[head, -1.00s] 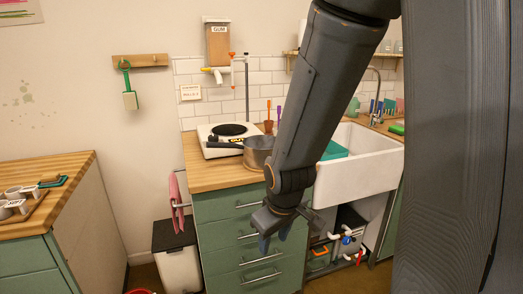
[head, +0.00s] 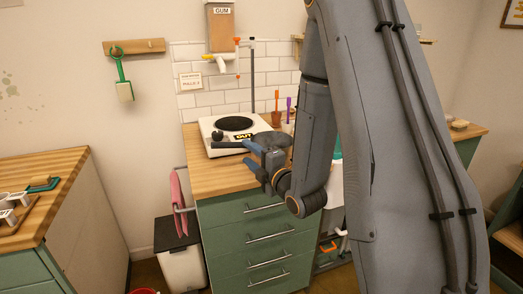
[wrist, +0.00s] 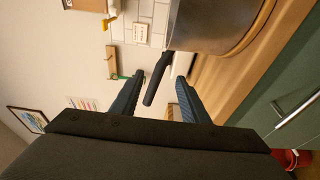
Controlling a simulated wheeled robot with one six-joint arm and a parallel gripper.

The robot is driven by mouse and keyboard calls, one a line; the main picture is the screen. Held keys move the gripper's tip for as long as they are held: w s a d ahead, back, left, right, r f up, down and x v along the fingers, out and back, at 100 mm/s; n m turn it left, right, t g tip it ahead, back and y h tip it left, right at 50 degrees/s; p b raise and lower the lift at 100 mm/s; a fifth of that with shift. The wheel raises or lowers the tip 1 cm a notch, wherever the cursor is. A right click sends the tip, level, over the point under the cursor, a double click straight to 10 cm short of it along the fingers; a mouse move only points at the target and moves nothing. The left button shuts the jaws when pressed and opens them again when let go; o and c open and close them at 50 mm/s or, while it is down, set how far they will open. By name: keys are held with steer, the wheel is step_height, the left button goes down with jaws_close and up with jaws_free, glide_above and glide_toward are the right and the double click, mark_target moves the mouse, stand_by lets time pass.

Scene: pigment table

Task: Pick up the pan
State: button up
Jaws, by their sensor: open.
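The pan is a metal pot with a black handle. In the head view its body (head: 271,138) is mostly hidden behind my gripper, on the wooden counter beside the hotplate. Its handle (head: 226,145) points left, across the front of the hotplate. In the wrist view the pan's body (wrist: 208,28) is at the top and the handle (wrist: 157,80) lies in the gap between my fingers. My gripper (head: 248,158) is open and empty, close to the handle. I cannot tell whether the handle is fully between the fingertips in depth.
The white hotplate (head: 210,124) with a black disc stands behind the handle. A gum dispenser (head: 221,40) and stand rise behind it. Green drawers (head: 255,225) are below the counter (head: 206,178). A bin (head: 180,262) stands left of them. A sink lies behind my arm.

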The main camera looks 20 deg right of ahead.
mark_target(239, 146)
steer(key=p+x, duration=0.1)
steer(key=x, duration=0.2)
steer(key=p+x, duration=0.1)
steer(key=x, duration=0.2)
steer(key=shift+a+r, duration=0.1)
steer(key=shift+r, duration=0.1)
steer(key=shift+w+a+f+p, duration=0.1)
steer(key=shift+w+p, duration=0.25)
steer(key=shift+w, duration=0.3)
jaws_close()
stand_by(0.6)
